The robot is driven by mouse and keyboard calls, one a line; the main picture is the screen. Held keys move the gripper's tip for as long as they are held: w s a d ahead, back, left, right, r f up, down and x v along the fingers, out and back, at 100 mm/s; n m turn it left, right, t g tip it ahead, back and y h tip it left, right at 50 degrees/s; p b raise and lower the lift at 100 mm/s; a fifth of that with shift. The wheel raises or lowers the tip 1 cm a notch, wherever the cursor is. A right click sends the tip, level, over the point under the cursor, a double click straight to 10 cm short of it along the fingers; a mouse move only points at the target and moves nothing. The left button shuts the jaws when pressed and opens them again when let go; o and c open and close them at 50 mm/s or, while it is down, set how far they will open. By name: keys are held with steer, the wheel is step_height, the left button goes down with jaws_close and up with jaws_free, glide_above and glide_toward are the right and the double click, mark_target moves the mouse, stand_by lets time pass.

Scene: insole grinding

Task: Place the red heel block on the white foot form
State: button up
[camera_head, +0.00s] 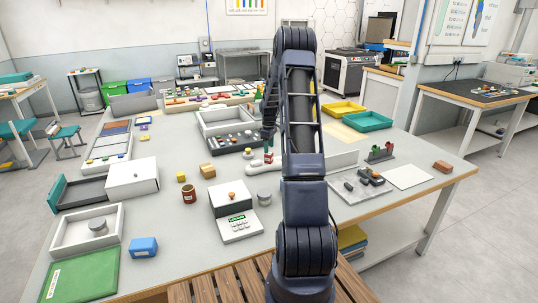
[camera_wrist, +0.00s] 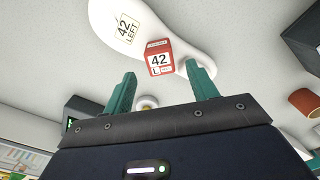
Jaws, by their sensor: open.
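The white foot form (camera_wrist: 185,48) lies on the table with a label reading 42 LEFT; it also shows in the head view (camera_head: 256,165). The red heel block (camera_wrist: 159,58), with a white label reading 42 L, sits at the heel end of the form, though the exact contact is hard to tell. It also appears small in the head view (camera_head: 268,158). My gripper (camera_wrist: 161,72) is open, its teal fingertips apart on either side of the block. In the head view my gripper (camera_head: 268,140) is just above the block, partly beside my arm.
A grey tray of dark parts (camera_head: 232,142) is behind the form. A white box with a knob (camera_head: 230,198) and a grey cylinder (camera_head: 264,198) stand in front.

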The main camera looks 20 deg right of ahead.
steer(key=s+a+r+m, duration=0.1)
steer(key=s+a+r, duration=0.25)
steer(key=r, duration=0.45)
steer(key=s+a+r+m, duration=0.1)
steer(key=s+a+r, duration=0.25)
steer(key=r, duration=0.55)
steer(key=s+a+r+m+t, duration=0.1)
steer(key=s+a+r, duration=0.2)
steer(key=s+r, duration=0.3)
steer(key=s+a+r+m+t, duration=0.1)
steer(key=s+a+r, duration=0.3)
steer(key=s, duration=0.3)
steer(key=s+a+m+t, duration=0.1)
steer(key=s+a+m, duration=0.1)
steer(key=s, duration=1.1)
steer(key=s+a+m+t, duration=0.1)
steer(key=s+a+m, duration=0.2)
steer(key=s, duration=1.1)
steer(key=shift+a+r+t, duration=0.3)
steer(key=shift+a+r, duration=0.05)
steer(key=shift+a, duration=0.75)
